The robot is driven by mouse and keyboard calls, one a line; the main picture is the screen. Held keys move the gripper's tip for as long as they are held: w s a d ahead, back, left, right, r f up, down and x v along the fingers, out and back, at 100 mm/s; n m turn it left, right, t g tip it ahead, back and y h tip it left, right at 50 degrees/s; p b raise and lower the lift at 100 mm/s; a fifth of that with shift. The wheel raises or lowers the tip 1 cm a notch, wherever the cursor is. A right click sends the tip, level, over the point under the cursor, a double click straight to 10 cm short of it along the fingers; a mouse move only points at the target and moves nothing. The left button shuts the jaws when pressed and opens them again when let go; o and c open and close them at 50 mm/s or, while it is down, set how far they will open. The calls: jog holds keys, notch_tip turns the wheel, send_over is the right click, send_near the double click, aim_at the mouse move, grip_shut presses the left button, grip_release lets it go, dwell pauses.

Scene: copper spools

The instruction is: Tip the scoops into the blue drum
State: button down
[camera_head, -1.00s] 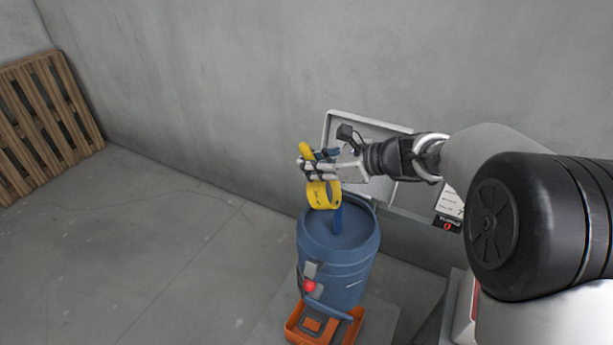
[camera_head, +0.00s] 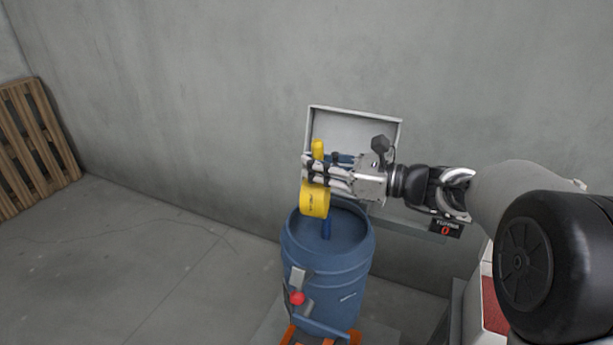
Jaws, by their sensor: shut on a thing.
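The fingers hide the middle of the scoop. I cannot see into the scoop.
An orange base (camera_head: 292,335) is under the drum. A wooden pallet (camera_head: 35,145) leans at the far left. The floor at left is clear.

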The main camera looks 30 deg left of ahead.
jog(key=shift+w+d+f+m+y+b, duration=0.2)
jog(key=shift+d+f+y+b, duration=0.25)
jog(key=shift+d+y+b, duration=0.3)
jog(key=shift+w+d+f+m+y+b, duration=0.15)
jog(key=shift+w+d+f+y+b, duration=0.2)
jog(key=shift+d+y+b, duration=0.35)
jog(key=shift+w+d+f+m+y+b, duration=0.15)
jog(key=shift+d+f+y+b, duration=0.4)
jog(key=shift+d+y, duration=0.3)
